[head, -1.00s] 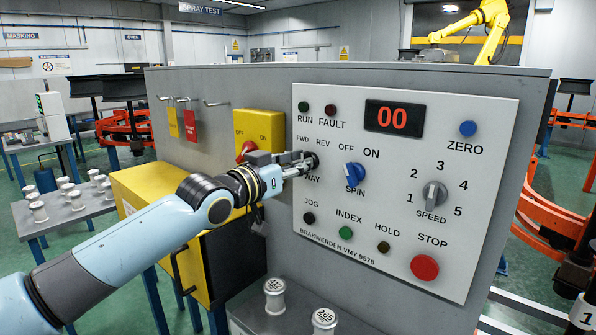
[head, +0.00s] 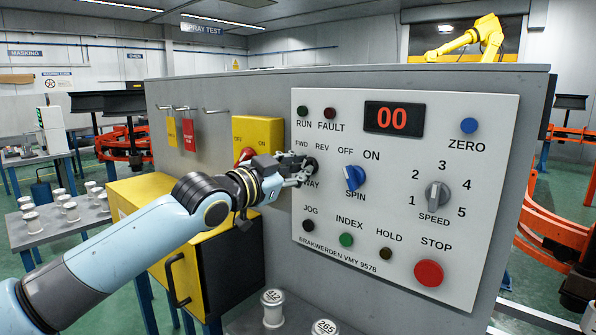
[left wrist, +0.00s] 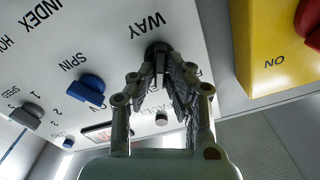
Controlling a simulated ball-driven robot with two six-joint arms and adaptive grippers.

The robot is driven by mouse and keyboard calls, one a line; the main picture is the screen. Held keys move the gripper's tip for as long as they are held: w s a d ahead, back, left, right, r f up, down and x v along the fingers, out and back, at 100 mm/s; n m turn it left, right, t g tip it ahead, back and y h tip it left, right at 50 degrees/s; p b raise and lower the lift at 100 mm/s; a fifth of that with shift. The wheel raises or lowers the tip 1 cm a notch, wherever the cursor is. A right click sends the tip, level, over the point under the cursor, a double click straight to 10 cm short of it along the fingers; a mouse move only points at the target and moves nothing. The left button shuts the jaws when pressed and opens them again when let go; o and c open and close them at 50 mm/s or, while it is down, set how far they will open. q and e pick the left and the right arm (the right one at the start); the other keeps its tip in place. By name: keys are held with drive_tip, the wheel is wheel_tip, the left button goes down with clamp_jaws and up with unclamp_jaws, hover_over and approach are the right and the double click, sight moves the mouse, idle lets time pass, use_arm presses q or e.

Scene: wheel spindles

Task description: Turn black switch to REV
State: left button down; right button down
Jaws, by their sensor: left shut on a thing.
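The black switch (head: 312,165) is on the white control panel, above the label WAY and below the marks FWD and REV. My left gripper (head: 302,173) reaches it from the left and is shut on it. In the left wrist view the fingertips (left wrist: 161,66) close around the black switch (left wrist: 158,47) by the label WAY. The fingers cover most of the switch, so I cannot tell which mark it points to. My right gripper is not in view.
The blue SPIN knob (head: 354,177) is close to the right of the switch. The grey SPEED knob (head: 437,195) and red STOP button (head: 429,273) are farther right. A yellow box with a red knob (head: 245,155) stands left, behind my gripper.

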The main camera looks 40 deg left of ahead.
use_arm(q)
drive_tip(key=shift+f, duration=0.1)
drive_tip(key=c, duration=1.4)
unclamp_jaws()
drive_tip(key=shift+o, duration=0.2)
drive_tip(key=s, duration=1.2)
drive_tip(key=shift+a, duration=0.45)
